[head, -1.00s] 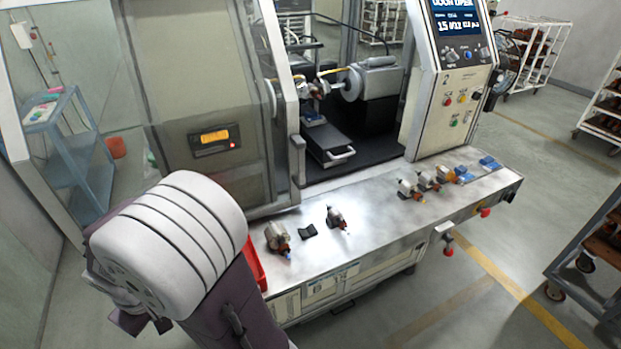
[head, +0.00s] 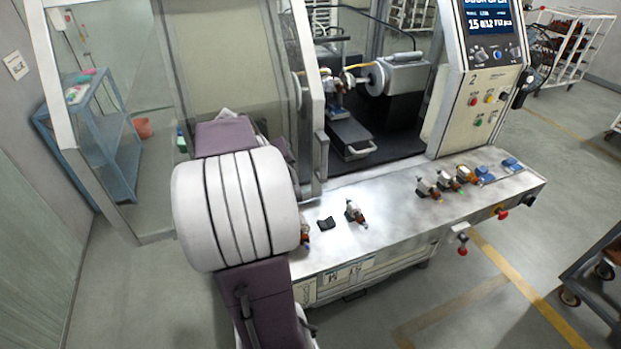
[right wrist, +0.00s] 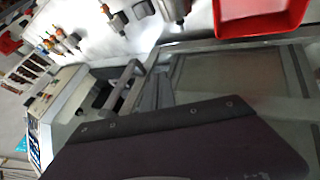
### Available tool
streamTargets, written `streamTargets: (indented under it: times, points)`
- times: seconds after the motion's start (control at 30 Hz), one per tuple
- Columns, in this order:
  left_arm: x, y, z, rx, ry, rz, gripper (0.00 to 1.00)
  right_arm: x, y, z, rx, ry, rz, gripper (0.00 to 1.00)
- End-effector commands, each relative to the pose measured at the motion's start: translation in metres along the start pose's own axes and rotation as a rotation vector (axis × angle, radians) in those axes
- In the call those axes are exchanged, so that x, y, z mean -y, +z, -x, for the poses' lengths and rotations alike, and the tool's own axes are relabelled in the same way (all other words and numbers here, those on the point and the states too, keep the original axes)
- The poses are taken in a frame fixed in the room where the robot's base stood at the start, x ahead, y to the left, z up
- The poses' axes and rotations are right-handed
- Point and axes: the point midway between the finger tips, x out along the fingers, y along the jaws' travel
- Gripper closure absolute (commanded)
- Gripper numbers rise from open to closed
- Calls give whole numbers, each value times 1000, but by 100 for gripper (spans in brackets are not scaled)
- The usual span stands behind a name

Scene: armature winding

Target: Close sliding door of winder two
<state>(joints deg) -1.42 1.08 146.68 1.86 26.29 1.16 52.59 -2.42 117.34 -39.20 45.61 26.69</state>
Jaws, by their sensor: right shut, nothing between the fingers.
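The winder's sliding door (head: 228,60) is a tall framed window panel at the left of the winder front in the head view. It stands open, with the work bay uncovered to its right. Its grey upright handle (head: 320,155) is on the right edge; a grey loop-shaped handle (right wrist: 125,85) shows in the right wrist view beside the door window (right wrist: 225,80). My right gripper (right wrist: 155,121) is a dark body across the lower part of the right wrist view, shut and empty. I cannot tell whether it touches the door. My left gripper is not in view.
The control panel (head: 490,95), marked 2, stands right of the opening. Several small armatures lie on the metal ledge (head: 390,205). A red tray (right wrist: 262,14) is at the ledge in the right wrist view. A blue cart (head: 125,155) stands at the left.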

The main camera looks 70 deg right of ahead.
Motion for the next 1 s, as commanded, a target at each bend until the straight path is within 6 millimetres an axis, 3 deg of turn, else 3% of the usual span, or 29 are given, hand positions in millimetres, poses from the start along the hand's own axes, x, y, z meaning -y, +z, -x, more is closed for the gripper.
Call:
streamTargets:
  times: [0.4, 0.6, 1.0]
  points:
    - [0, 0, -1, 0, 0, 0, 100, 1, 3, -90, 7, -3, 2, 100]
    - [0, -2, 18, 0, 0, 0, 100, -28, 0, -99, 4, -2, 0, 100]
    - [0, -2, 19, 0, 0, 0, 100, -34, 1, -105, 1, -4, 3, 100]
